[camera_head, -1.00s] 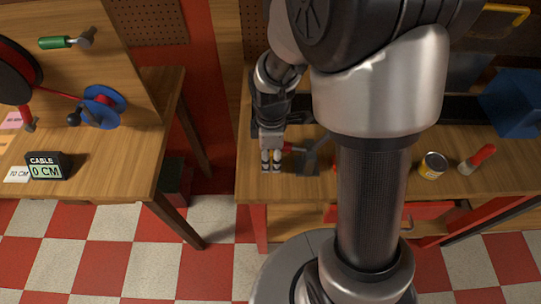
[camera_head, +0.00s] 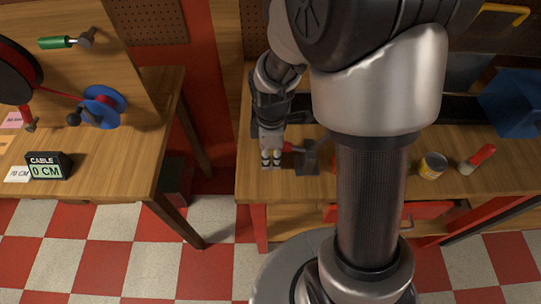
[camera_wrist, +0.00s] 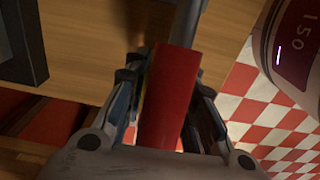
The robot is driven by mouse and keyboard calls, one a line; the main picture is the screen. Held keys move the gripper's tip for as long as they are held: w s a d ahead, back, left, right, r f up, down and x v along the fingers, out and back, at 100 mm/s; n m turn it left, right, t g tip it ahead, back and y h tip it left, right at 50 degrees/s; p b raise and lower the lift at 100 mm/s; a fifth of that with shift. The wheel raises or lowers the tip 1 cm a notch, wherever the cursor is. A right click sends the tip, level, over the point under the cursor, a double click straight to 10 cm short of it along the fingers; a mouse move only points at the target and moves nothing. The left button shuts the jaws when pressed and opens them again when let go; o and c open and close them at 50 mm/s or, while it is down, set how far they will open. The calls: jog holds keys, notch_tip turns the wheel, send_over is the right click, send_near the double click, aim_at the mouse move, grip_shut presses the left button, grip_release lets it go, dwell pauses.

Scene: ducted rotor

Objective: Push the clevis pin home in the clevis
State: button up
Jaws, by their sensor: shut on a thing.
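My gripper (camera_head: 271,162) is low over the front left of the right-hand bench. In the wrist view my gripper (camera_wrist: 168,85) has its fingers on both sides of a red block-like handle (camera_wrist: 168,105) and is shut on it. A grey metal shaft (camera_wrist: 187,22) runs on from the far end of this handle. In the head view a short red piece (camera_head: 292,147) and a dark grey flat piece (camera_head: 307,162) show just right of the fingertips. I cannot tell whether they belong to the held thing. I cannot make out the clevis or its pin for certain.
The bench (camera_head: 460,187) also bears a yellow-labelled can (camera_head: 433,165), a red-handled tool (camera_head: 478,156) and a blue angular object (camera_head: 513,100). A dark block (camera_wrist: 22,40) lies left in the wrist view. The left-hand bench holds a cable display (camera_head: 47,166).

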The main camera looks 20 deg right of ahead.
jog(key=shift+w+r, duration=0.1)
jog(key=shift+r, duration=0.15)
jog(key=shift+c, duration=0.4)
jog(key=shift+r+p, duration=0.25)
jog(key=shift+p, duration=0.15)
jog(key=shift+r, duration=0.15)
jog(key=shift+r+p, duration=2.15)
jog(key=shift+r, duration=0.25)
jog(key=shift+f, duration=0.1)
